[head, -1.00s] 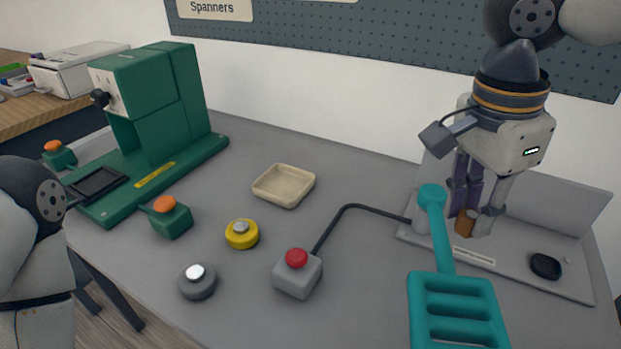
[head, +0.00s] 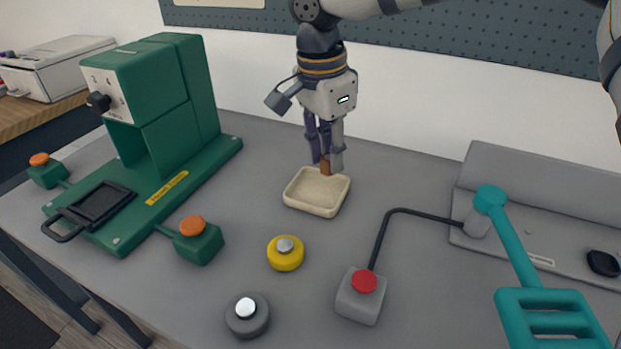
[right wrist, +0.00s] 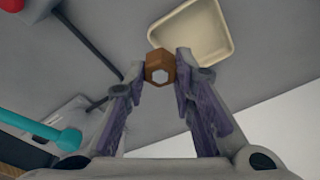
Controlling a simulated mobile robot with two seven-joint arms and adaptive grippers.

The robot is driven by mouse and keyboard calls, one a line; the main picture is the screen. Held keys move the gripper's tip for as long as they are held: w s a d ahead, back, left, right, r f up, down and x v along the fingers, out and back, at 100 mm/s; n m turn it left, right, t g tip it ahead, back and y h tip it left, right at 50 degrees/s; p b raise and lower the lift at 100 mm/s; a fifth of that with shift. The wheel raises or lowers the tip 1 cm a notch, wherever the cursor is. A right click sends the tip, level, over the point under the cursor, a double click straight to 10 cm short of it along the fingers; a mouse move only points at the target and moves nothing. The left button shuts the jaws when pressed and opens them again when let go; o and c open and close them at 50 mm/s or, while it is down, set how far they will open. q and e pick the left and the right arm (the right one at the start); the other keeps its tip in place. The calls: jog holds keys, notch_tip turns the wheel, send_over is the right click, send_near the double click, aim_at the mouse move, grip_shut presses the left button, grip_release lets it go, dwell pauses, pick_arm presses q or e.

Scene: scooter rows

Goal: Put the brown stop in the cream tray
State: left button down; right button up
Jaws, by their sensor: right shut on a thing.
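The brown stop (head: 326,167) is held between the fingertips of my right gripper (head: 325,164), above the back edge of the cream tray (head: 318,208) in the head view. In the right wrist view the brown stop (right wrist: 160,68) is a hexagonal piece with a pale round centre, gripped between the two fingertips of the right gripper (right wrist: 160,72). The cream tray (right wrist: 207,40) lies just beyond it there and looks empty. My left gripper is not in view.
A green press (head: 150,130) with orange buttons stands on the left. A yellow button (head: 285,254), a grey button (head: 247,315) and a grey box with a red button (head: 361,296) are in front of the tray. A teal-handled fixture (head: 540,310) is at the right.

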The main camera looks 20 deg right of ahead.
jog(key=w+f, duration=0.1)
jog(key=f, duration=0.1)
jog(key=w+f, duration=0.2)
jog(key=w+f+b, duration=0.1)
jog(key=w+f, duration=0.1)
jog(key=shift+d+f, duration=0.15)
jog(key=shift+d, duration=0.15)
jog(key=shift+w+f, duration=0.15)
jog(key=shift+f, duration=0.7)
jog(key=shift+w+f, duration=0.1)
jog(key=shift+f, duration=0.75)
jog(key=shift+f, duration=0.2)
jog(key=o, duration=0.9)
jog(key=shift+o, duration=0.2)
notch_tip(320, 180, up, 12)
jog(key=a, duration=0.1)
jog(key=shift+s+a+r, duration=0.15)
jog(key=shift+a+r, duration=0.05)
